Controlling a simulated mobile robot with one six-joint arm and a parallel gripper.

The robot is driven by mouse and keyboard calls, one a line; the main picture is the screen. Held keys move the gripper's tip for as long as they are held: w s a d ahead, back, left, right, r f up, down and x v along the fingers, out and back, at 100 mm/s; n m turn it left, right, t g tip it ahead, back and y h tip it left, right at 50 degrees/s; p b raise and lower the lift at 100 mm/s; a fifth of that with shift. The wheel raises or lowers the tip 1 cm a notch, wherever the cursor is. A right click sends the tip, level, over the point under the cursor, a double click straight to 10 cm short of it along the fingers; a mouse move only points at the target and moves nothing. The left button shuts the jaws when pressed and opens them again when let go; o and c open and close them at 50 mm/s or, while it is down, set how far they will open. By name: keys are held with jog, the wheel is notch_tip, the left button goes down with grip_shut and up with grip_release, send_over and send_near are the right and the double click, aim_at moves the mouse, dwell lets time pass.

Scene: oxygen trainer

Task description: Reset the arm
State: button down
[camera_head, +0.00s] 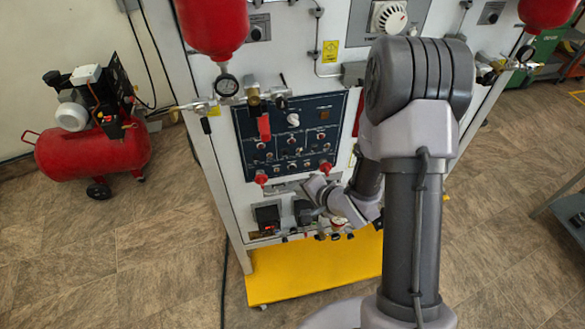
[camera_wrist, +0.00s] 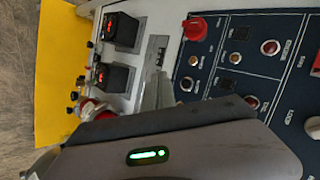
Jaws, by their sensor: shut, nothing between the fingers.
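My gripper (camera_head: 316,187) is in front of the lower part of a white trainer panel (camera_head: 222,158), just below its dark blue control section (camera_head: 285,140). It is shut with nothing in it. My arm bends down from the right and hides part of the panel. In the wrist view, my grey gripper housing with a green light fills the bottom. Two black switch boxes with red lights, an upper one (camera_wrist: 121,31) and a lower one (camera_wrist: 110,76), show beyond it. I cannot tell whether the gripper touches the panel.
A yellow base plate (camera_head: 277,281) lies under the panel. Red tanks (camera_head: 213,25) and gauges stick out at the panel's top. A red air compressor (camera_head: 92,155) stands at the left. A grey table edge (camera_head: 562,207) is at the right. Floor at the lower left is clear.

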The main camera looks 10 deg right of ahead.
jog(key=d+r+n+h+b, duration=0.2)
jog(key=d+r+h+b, duration=0.15)
jog(key=r, duration=0.35)
jog(key=s+r+n+g+h+b, duration=0.1)
jog(key=s+r+b, duration=0.1)
jog(key=s+r, duration=0.55)
jog(key=s+a+r+n+g+y+b, duration=0.1)
jog(key=s+a+r, duration=0.1)
jog(key=s+a, duration=0.2)
jog(key=s+a+r+n+g+y+b, duration=0.1)
jog(key=s+a+r+n, duration=0.1)
jog(key=s, duration=0.9)
jog(key=shift+s+a+r+n+y, duration=0.35)
jog(key=shift+a+r, duration=0.3)
jog(key=shift+a, duration=0.35)
jog(key=c, duration=2.1)
grip_release()
